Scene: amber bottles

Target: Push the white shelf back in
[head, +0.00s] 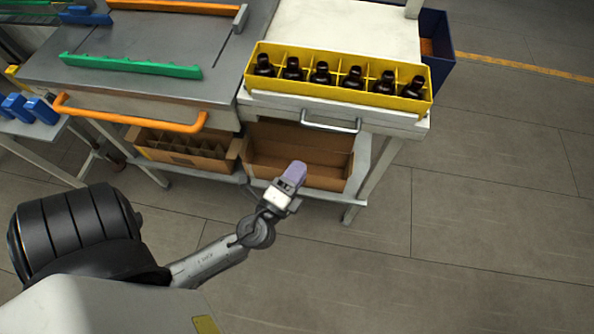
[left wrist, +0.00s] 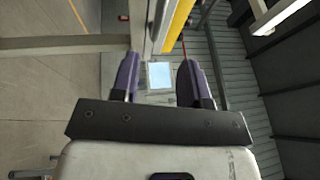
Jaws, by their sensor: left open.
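The white shelf (head: 280,102) has a metal bar handle (head: 331,124) on its front edge. A yellow crate (head: 340,89) stands on it along the front, with several dark bottles (head: 321,73) in its compartments. My left gripper (head: 296,170) is below the handle in the head view, apart from it, with nothing held. In the left wrist view its two purple fingers (left wrist: 157,80) are spread apart, and a yellow edge (left wrist: 178,27) shows beyond them. My right gripper is not in view.
Cardboard boxes (head: 325,174) (head: 180,159) sit on the lower level under the shelf. A grey bench with an orange handle (head: 128,116) and a green rail (head: 130,66) adjoins at left. A blue bin (head: 437,45) stands behind right. The floor (head: 480,220) at right is clear.

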